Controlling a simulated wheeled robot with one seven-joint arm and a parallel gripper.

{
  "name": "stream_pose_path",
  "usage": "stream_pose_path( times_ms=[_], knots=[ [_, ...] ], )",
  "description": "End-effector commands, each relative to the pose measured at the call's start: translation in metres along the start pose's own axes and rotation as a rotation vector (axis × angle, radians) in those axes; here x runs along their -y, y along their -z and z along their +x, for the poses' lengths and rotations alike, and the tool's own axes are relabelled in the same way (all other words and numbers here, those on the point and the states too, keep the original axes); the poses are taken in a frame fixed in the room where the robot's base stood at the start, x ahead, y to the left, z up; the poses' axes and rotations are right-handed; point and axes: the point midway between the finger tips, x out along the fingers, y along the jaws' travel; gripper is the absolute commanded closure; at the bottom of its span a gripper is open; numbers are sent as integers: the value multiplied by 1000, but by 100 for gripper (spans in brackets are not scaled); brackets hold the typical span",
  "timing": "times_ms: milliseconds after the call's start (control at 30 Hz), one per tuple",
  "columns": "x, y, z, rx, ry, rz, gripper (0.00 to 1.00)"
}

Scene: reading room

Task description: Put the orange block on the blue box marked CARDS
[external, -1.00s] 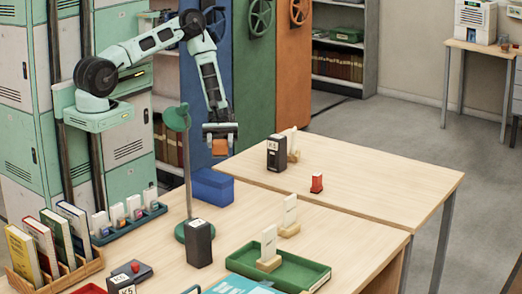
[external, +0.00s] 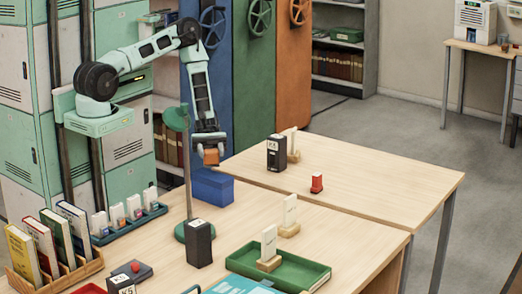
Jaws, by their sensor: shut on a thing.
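My gripper (external: 210,148) is shut on the orange block (external: 211,157) and holds it just above the blue box (external: 214,187). A narrow gap seems to lie between the block and the top of the box. The box stands on the table behind the green lamp, whose post hides part of its left side. No CARDS marking can be read on the box from here.
The green lamp (external: 186,165) stands close to the box's left. A dark block (external: 198,244) stands in front. A black K5 box (external: 276,153), a small red object (external: 316,183) and a green tray (external: 248,258) are to the right. Bare tabletop (external: 390,180) lies at the right.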

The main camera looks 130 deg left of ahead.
Motion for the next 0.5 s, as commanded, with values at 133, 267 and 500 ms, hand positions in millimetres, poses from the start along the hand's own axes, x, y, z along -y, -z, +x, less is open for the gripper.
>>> stream_pose_path(
  times_ms=[133, 267, 500],
  knots=[
    [0, 24, 0, 1, 0, -1, 78],
    [0, 34, 0, 0, 0, 0, 78],
    [0, 31, 0, 0, 0, 0, 78]
  ],
)
